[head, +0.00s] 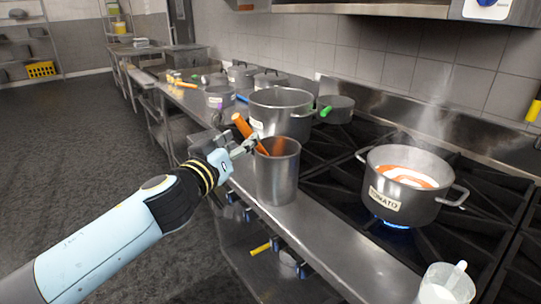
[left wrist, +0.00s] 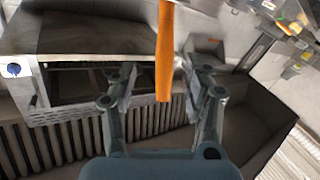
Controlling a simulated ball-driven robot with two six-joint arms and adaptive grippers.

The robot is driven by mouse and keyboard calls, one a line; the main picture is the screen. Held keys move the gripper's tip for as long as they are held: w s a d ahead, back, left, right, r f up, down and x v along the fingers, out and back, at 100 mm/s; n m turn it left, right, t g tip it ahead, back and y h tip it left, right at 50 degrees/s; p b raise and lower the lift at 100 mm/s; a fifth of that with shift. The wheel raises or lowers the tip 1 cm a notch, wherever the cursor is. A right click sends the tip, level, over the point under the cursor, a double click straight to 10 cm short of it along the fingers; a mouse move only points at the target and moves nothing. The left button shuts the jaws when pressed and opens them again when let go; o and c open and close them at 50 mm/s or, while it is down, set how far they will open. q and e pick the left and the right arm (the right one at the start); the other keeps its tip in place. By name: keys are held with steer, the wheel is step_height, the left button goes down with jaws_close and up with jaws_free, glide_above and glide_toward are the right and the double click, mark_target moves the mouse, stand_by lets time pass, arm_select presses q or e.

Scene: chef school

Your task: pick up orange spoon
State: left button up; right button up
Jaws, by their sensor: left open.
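The orange spoon (head: 241,126) stands tilted in a tall metal container (head: 278,180) at the front edge of the steel counter, its handle leaning out to the upper left. My left gripper (head: 246,148) is at the container's rim, close to the orange handle. In the left wrist view, the orange handle (left wrist: 165,60) runs down between the two fingers of my left gripper (left wrist: 162,82). The fingers are open, with a gap on both sides of the handle. The spoon's lower end is hidden inside the container. My right gripper is not seen.
A steaming pot labelled TOMATO (head: 402,190) sits over a lit blue flame on the stove at the right. A large pot (head: 281,112) stands behind the container. A white jug (head: 445,286) is at the front right. The counter front (head: 330,240) between them is clear.

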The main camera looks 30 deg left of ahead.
mark_target(246, 137)
arm_select(q)
steer(key=w, duration=0.4)
steer(key=w+a, duration=0.1)
steer(key=w, duration=0.1)
steer(key=shift+a+f+p, duration=0.1)
steer(key=shift+f+p, duration=0.3)
steer(key=shift+s, duration=0.15)
steer(key=shift+c, duration=0.3)
jaws_close()
